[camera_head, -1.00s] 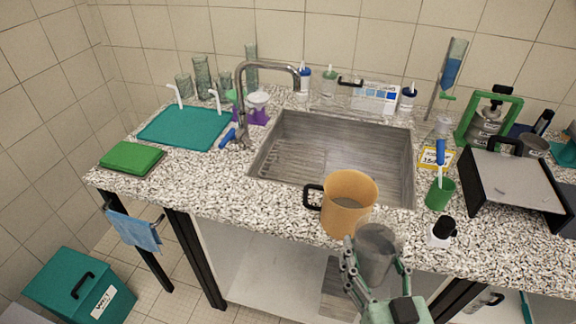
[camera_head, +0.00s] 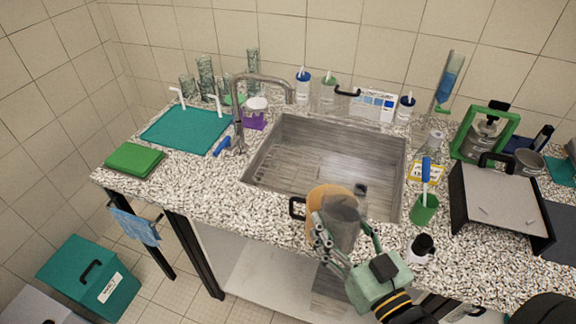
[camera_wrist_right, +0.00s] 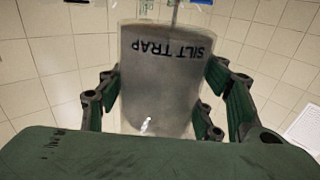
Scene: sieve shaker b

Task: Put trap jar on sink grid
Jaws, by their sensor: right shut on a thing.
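The trap jar (camera_head: 341,222) is a translucent grey jar held in my right gripper (camera_head: 341,238), in front of the orange jug at the front of the sink. In the right wrist view the jar (camera_wrist_right: 160,85) carries the words "SILT TRAP", which appear upside down. The fingers of my right gripper (camera_wrist_right: 165,105) are closed around both sides of it. The sink grid (camera_head: 290,172) is the ribbed bottom inside the steel sink (camera_head: 262,152); its front right part is hidden by the jug and jar. My left gripper does not show.
The orange jug (camera_head: 318,196) with a black handle stands at the sink's front edge. A curved tap (camera_head: 238,110) rises at the left. A green cup (camera_head: 425,211) with a brush and a small dark-capped bottle (camera_head: 421,249) stand to the right. A grey tray (camera_head: 497,203) lies farther right.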

